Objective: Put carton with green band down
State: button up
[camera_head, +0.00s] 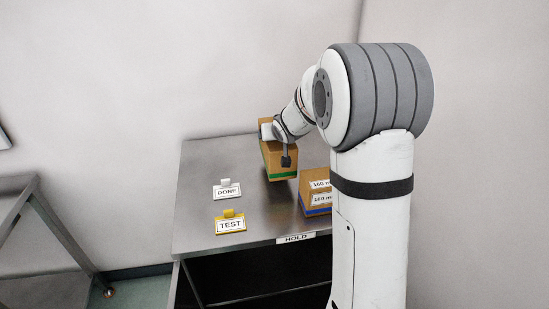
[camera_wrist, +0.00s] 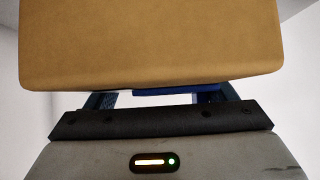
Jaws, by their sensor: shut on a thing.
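The carton with the green band (camera_head: 279,163) is at the back of the metal table (camera_head: 196,180). It is a brown box with a green stripe low on its side. My gripper (camera_head: 286,158) is shut on it, with a dark finger against its near side. I cannot tell whether its base touches the table. In the wrist view the carton (camera_wrist: 150,45) fills the upper part, just past my gripper (camera_wrist: 165,99), and hides the fingertips.
A second carton with a blue band (camera_head: 316,198) and "160 m" labels stands just in front, partly behind my arm. A DONE sign (camera_head: 227,191) and a yellow TEST sign (camera_head: 230,224) stand at left. A HOLD label (camera_head: 296,238) is on the front edge. The table's back left is clear.

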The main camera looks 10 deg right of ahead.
jog(key=shift+f+b, duration=1.3)
jog(key=shift+f, duration=0.95)
jog(key=shift+f, duration=0.1)
jog(key=shift+f, duration=0.15)
jog(key=o, duration=2)
jog(key=shift+o, duration=0.2)
